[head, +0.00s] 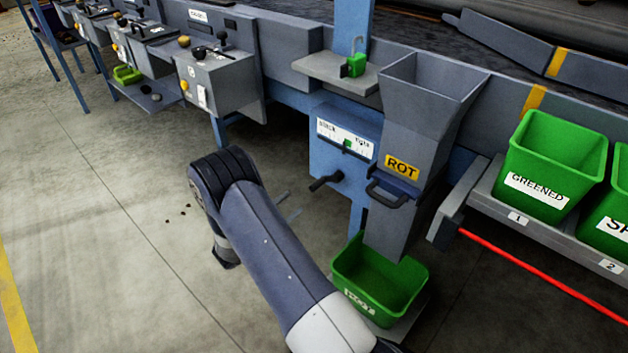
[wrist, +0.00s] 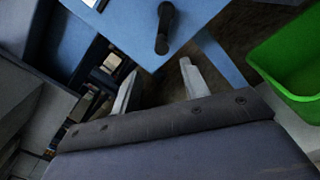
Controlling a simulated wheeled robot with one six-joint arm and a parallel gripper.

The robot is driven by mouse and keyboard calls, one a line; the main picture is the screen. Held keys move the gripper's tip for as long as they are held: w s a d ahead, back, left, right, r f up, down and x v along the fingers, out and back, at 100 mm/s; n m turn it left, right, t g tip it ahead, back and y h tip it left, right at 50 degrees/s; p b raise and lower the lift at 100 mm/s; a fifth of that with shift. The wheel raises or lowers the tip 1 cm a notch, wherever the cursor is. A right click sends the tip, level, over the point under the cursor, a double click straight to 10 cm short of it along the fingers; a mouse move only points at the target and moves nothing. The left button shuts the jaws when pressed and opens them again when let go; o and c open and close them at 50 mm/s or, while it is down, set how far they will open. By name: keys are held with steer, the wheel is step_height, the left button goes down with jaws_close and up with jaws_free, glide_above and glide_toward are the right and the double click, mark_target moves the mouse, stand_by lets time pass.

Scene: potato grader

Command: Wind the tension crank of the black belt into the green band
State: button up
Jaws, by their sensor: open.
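The tension crank (head: 326,182) is a black handle on the front of a blue box (head: 330,165) under the grader frame. Above it a white gauge plate (head: 358,146), lettered at both ends, carries a green band (head: 347,144); the pointer's place is too small to tell. In the wrist view the black crank grip (wrist: 165,28) stands out from the blue box, ahead of the fingertips. My gripper (wrist: 158,85) is open and empty, its pale fingers apart and short of the crank. In the head view my arm hides most of the gripper.
A grey ROT chute (head: 415,130) with a black handle (head: 388,194) stands right of the box, above a green bin (head: 375,285). A blue post runs down beside the crank. Green bins (head: 550,165) and a red bar (head: 540,272) lie right. Floor at left is mostly clear.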

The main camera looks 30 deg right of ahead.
mark_target(309, 191)
steer(key=w+d+n, duration=0.1)
steer(key=d+n, duration=0.1)
steer(key=d, duration=0.1)
steer(key=w+d+n, duration=0.1)
steer(key=d+n, duration=0.1)
steer(key=d, duration=0.2)
steer(key=w+d+n, duration=0.1)
steer(key=d+n, duration=0.1)
steer(key=d, duration=0.1)
steer(key=shift+w+d, duration=0.15)
steer(key=shift+w, duration=0.05)
stand_by(0.3)
steer(key=shift+b, duration=0.3)
jaws_close()
